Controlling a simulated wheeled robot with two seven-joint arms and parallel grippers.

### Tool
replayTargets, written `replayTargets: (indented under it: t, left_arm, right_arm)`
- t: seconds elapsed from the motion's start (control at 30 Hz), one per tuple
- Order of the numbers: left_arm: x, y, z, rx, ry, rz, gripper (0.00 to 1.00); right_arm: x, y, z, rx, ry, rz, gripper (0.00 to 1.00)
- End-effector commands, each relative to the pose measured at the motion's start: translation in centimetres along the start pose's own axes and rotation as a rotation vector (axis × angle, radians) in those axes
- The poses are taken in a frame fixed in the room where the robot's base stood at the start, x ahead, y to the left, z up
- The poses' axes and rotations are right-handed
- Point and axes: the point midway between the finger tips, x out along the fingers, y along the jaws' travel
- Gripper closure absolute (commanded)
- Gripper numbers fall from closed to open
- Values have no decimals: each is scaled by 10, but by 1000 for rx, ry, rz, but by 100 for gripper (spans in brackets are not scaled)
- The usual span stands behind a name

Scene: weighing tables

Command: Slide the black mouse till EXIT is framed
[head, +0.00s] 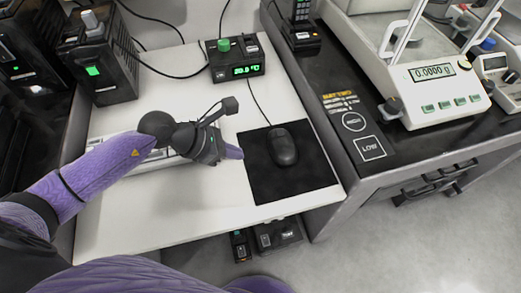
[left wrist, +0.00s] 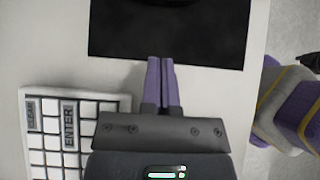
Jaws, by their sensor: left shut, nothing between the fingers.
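The black mouse (head: 284,147) sits on a black square mat (head: 262,187) on the white table, right of centre in the head view. In the left wrist view the mat (left wrist: 110,40) fills the top, and a dark edge at the very top may be the mouse. My left gripper (head: 240,152) is shut and empty at the mat's left edge, left of the mouse and apart from it. Its two purple fingers (left wrist: 161,62) are together in the left wrist view, their tips by the mat's near edge. No EXIT label or screen is readable. My right gripper is not seen.
A keyboard (left wrist: 62,135) lies beside my left gripper. A black box with a green display (head: 238,65) stands behind the mat, with a cable to the mouse. A dark bench with a balance (head: 420,80) stands right. The white table's front is clear.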

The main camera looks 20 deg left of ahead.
Motion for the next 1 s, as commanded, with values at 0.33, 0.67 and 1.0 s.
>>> replayTargets:
  t: [0.33, 0.67, 1.0]
  left_arm:
    - [46, 0, 25, -1, -3, -1, 100]
    - [49, 0, 30, -1, -2, 0, 100]
    - [76, 0, 57, -1, -4, -1, 100]
  right_arm:
    - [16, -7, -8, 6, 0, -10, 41]
    - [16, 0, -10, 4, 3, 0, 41]
    - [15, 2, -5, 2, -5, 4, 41]
